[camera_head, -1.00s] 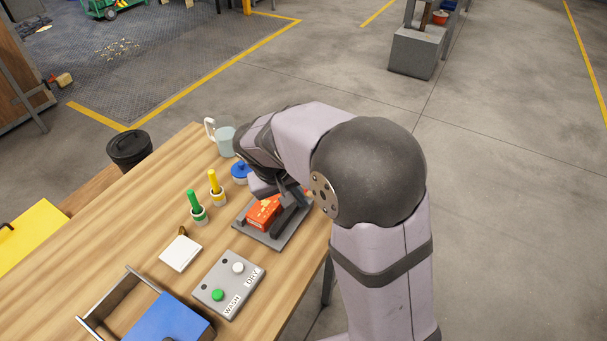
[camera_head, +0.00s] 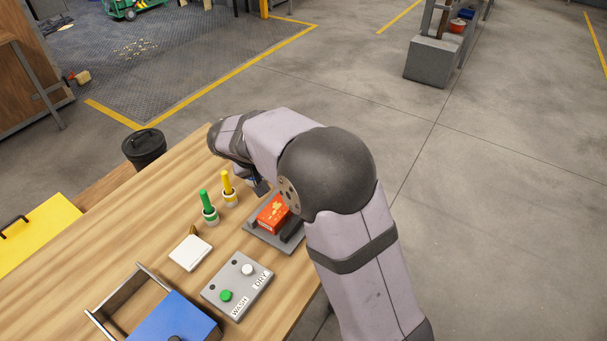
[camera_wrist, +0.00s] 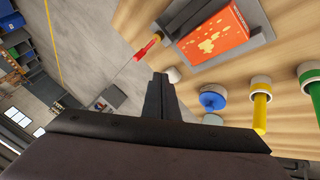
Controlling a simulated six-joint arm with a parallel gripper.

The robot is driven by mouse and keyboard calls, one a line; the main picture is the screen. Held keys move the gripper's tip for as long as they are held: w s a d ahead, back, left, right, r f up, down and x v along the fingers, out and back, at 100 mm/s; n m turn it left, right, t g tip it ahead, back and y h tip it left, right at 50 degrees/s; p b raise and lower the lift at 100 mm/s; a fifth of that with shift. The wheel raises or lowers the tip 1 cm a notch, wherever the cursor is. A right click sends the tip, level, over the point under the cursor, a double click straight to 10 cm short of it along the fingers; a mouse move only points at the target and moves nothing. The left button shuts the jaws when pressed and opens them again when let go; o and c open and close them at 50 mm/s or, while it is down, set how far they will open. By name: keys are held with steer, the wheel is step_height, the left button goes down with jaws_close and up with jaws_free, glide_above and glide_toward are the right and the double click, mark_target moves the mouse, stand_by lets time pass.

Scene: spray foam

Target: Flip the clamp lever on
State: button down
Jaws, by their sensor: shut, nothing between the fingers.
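A grey clamp fixture (camera_head: 262,236) lies at the table's right edge with a red box (camera_head: 273,214) on it. A dark part of the clamp (camera_head: 292,229) shows beside the box, partly behind my arm. The wrist view shows the red box (camera_wrist: 213,33) on the grey plate (camera_wrist: 262,32). A red-tipped lever (camera_wrist: 148,48) sticks out from the fixture's near end, past the table edge. My gripper (camera_wrist: 160,82) is shut and empty, apart from the lever and the box. In the head view my arm mostly hides it.
A yellow stick (camera_head: 227,184) and a green stick (camera_head: 206,202) stand in small holders. Open floor lies to the right.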

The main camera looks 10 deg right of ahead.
steer(key=p+x, duration=0.3)
steer(key=x, duration=0.7)
steer(key=shift+d, duration=0.1)
steer(key=shift+d+r+p, duration=0.25)
steer(key=shift+d+p, duration=0.6)
steer(key=shift+d, duration=0.25)
steer(key=shift+d+f+p, duration=0.15)
steer(key=shift+d+p, duration=0.15)
steer(key=shift+d, duration=0.4)
